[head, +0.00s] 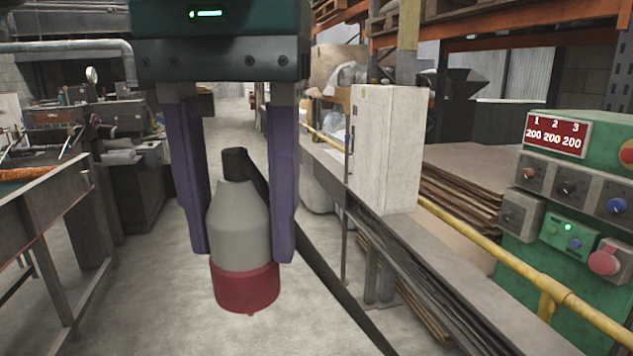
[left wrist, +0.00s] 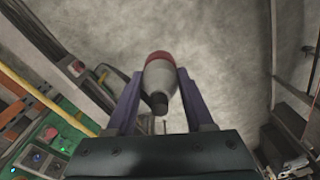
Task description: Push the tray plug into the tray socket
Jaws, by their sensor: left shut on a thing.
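The tray plug (head: 240,228), with a grey tapered body, a wide red end and a dark narrow end, is between the two purple fingers of my left gripper (head: 241,252). It hangs slightly tilted, red end down, apparently clear of the floor. In the left wrist view the plug (left wrist: 160,76) also sits between the fingers of the left gripper (left wrist: 159,74), red end away from the palm and dark end toward it. The fingers cover its sides. I cannot make out the tray socket in either view. My right gripper is not in view.
A green control panel (head: 575,215) stands at the right behind a yellow rail (head: 500,252). A pale cabinet (head: 385,150) stands beyond the plug. A workbench (head: 40,215) is at the left. A dark bar (head: 325,270) runs behind the gripper. Bare floor (head: 140,290) lies between.

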